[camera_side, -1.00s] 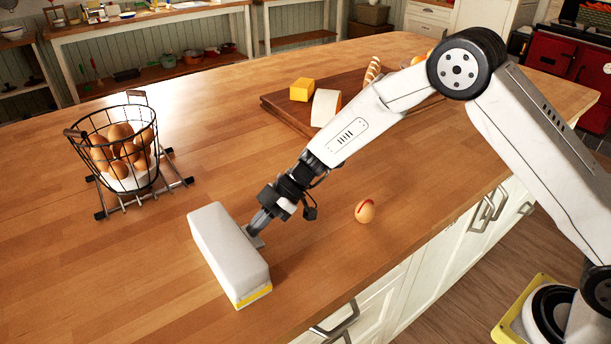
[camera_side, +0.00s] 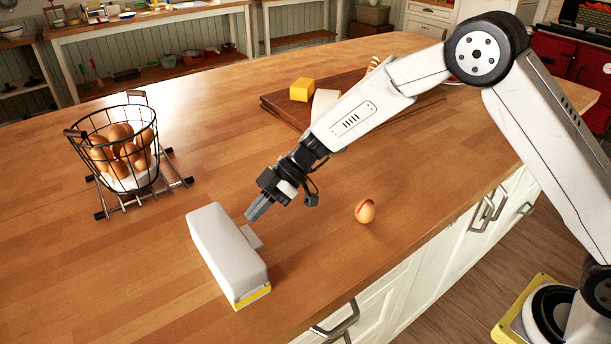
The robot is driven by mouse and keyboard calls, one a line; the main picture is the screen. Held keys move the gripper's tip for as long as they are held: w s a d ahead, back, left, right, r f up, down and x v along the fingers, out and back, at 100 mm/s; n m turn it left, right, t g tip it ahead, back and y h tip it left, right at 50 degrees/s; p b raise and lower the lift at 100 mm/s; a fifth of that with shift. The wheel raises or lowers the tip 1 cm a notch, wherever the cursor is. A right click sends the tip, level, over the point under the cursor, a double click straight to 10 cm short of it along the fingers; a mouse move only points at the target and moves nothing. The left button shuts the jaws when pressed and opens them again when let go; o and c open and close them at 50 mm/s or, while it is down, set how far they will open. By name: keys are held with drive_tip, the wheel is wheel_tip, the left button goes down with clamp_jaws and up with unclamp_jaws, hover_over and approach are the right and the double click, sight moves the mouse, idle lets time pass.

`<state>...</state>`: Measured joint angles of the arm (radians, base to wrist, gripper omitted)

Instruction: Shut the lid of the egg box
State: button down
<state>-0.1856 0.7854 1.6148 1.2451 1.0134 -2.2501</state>
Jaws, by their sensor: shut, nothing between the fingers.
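The egg box (camera_side: 222,256) is a long pale grey-white box with a yellow strip along the bottom of its near end. It lies on the wooden island top, and its lid is down over it. A small grey tab (camera_side: 252,237) sticks out from its right side. My gripper (camera_side: 251,217) is shut and empty, just above and beside the right side of the box near the tab. It appears apart from the box. The inside of the box is hidden.
A wire basket of brown eggs (camera_side: 122,152) stands on a metal rack (camera_side: 178,181) at left. A single egg with a red mark (camera_side: 365,212) lies right of the box. A board (camera_side: 276,104) with a yellow block (camera_side: 302,90) is at the back. The front-left worktop is clear.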

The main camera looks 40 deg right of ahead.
drive_tip(key=d+f, duration=0.1)
drive_tip(key=d, duration=0.2)
drive_tip(key=d+f, duration=0.1)
drive_tip(key=d, duration=0.1)
drive_tip(key=d+f, duration=0.1)
drive_tip(key=d, duration=0.2)
drive_tip(key=shift+d+f, duration=0.15)
drive_tip(key=shift+d, duration=0.15)
